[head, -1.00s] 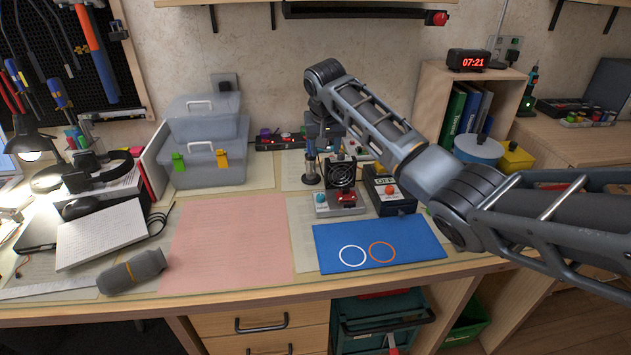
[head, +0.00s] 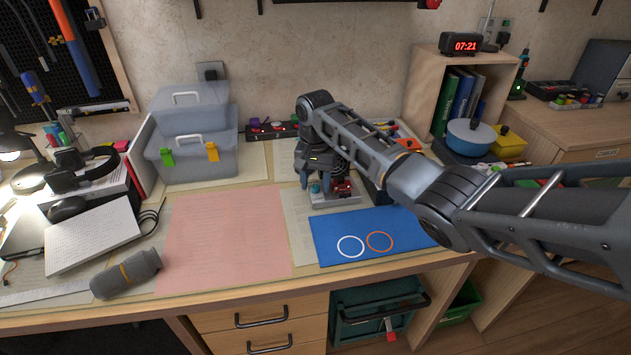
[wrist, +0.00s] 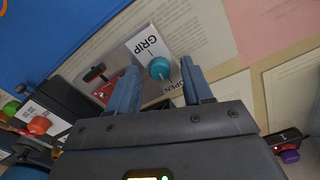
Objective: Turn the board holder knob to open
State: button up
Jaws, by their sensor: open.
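The board holder is a light metal base (head: 341,198) behind the blue mat in the head view, partly hidden by my arm. Its teal knob (wrist: 160,68) shows in the wrist view beside a white label reading GRIP and OPEN; the knob also shows in the head view (head: 315,188). A red part of the holder (head: 343,188) sits to the knob's right. My gripper (wrist: 162,83) is open and points down, with a blue-grey finger on either side of the knob in the picture. I cannot tell whether the fingers touch it. The gripper is seen from behind in the head view (head: 318,180).
A blue mat (head: 330,228) with two printed circles lies in front of the holder. A dark box with an orange-red knob (wrist: 39,125) stands close beside it. The pink mat (head: 230,235) is clear.

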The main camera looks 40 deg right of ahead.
jog(key=shift+f, duration=0.1)
grip_shut()
jog(key=shift+n+p, duration=0.5)
jog(key=shift+n, duration=0.3)
grip_release()
